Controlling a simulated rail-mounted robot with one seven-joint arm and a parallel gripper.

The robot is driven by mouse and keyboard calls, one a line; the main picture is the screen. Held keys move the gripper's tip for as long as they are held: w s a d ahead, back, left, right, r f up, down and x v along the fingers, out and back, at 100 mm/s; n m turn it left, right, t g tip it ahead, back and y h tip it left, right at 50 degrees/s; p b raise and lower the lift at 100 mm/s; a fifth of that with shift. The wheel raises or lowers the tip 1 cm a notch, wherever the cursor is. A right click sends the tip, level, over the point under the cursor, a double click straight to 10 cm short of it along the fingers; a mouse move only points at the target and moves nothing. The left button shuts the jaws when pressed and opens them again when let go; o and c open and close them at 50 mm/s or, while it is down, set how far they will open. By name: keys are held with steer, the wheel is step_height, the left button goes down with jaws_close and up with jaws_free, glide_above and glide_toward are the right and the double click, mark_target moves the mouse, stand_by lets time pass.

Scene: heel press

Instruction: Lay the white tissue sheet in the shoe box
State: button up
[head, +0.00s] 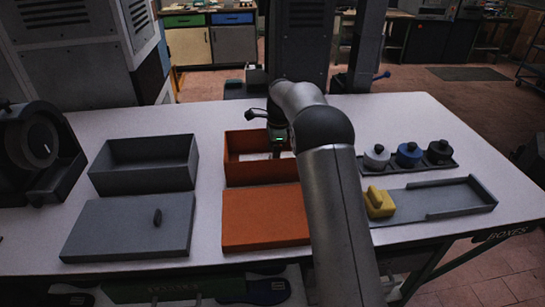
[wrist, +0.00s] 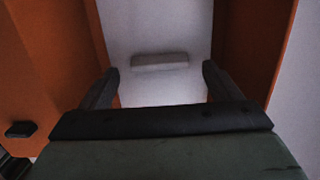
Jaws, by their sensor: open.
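The open orange box (head: 235,173), the likely shoe box, stands mid-table. My gripper (head: 278,145) is down at its opening, partly hidden by my arm. In the wrist view the gripper (wrist: 160,78) is open, its two dark fingers apart, between the orange walls (wrist: 255,45). A white surface, seemingly the tissue sheet (wrist: 155,25), covers the box floor there. A pale raised bar (wrist: 160,61) lies across it, just beyond the fingertips and not visibly gripped. In the head view only a sliver of white shows inside the box.
The orange lid (head: 262,218) lies in front of the box. A grey box (head: 150,165) and grey lid (head: 130,230) are to the left. A grey tray (head: 430,200) with a yellow block (head: 379,203) and several knobbed weights (head: 408,155) are to the right.

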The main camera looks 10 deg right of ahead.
step_height(320, 180, up, 10)
steer(key=d, duration=0.1)
steer(key=s+r+n, duration=0.3)
steer(key=s+n, duration=0.1)
steer(key=s, duration=0.3)
steer(key=s+f+n, duration=0.3)
steer(key=s+n, duration=0.2)
steer(key=s, duration=0.7)
steer(key=s+a+f+n+h, duration=0.1)
steer(key=s+n, duration=0.4)
steer(key=s, duration=0.7)
steer(key=s+f+n, duration=0.4)
steer(key=s+n, duration=0.1)
steer(key=s, duration=0.7)
steer(key=shift+s+a+f, duration=0.2)
steer(key=shift+s+f, duration=0.05)
steer(key=shift+f, duration=0.05)
